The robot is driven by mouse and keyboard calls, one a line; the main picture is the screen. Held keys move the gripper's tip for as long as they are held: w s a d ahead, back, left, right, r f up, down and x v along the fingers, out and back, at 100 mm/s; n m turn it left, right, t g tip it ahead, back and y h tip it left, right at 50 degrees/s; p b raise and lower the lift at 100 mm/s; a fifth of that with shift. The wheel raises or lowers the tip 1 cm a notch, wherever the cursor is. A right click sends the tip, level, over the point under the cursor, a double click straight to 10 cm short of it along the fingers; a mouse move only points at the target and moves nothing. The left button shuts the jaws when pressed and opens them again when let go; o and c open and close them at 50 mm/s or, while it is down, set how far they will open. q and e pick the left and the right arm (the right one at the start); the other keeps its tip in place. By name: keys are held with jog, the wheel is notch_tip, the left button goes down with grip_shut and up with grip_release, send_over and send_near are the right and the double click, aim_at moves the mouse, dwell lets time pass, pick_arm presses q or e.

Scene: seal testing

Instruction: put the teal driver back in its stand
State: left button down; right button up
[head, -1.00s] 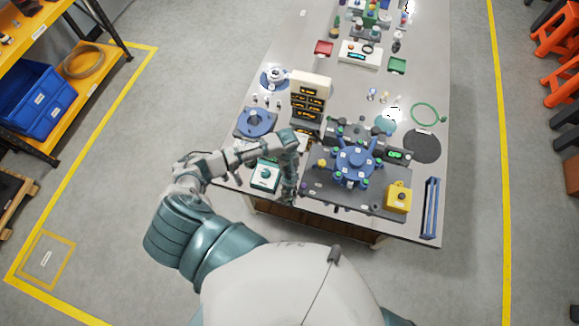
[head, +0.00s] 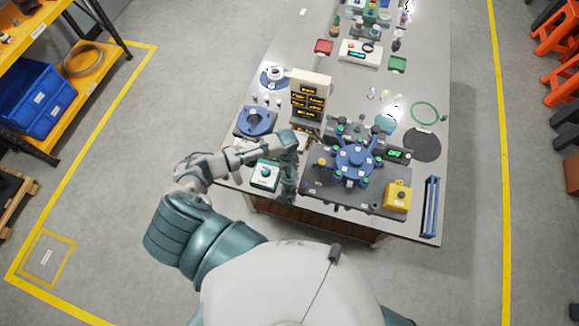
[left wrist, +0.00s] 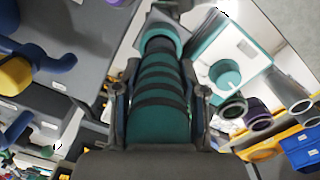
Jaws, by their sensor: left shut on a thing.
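The teal driver (left wrist: 158,112), a thick teal handle with dark bands, is between the fingers of my left gripper (left wrist: 158,92) in the left wrist view. The gripper is shut on it. The driver's far end meets a teal ring (left wrist: 160,40) beside a grey angular piece; I cannot tell whether it is inside the ring or in front of it. In the head view my left gripper (head: 288,190) points down at the table's near edge, between the white box and the dark plate, and hides the driver. I cannot make out the stand for certain. My right gripper is not in view.
A white box with a teal knob (head: 265,175) is close left of the gripper. A dark plate with a blue round fixture (head: 354,162) and a yellow box (head: 397,197) lies right. A display tower (head: 309,98) stands behind. The grey table (head: 275,210) ends just in front.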

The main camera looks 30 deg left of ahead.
pick_arm(q)
jog(key=shift+d, duration=0.15)
dwell(0.3)
jog(key=c, duration=0.6)
grip_release()
jog(key=shift+o, duration=0.2)
jog(key=shift+s, duration=0.1)
jog(key=shift+f, duration=0.1)
notch_tip(320, 180, up, 9)
jog(key=shift+r, duration=0.1)
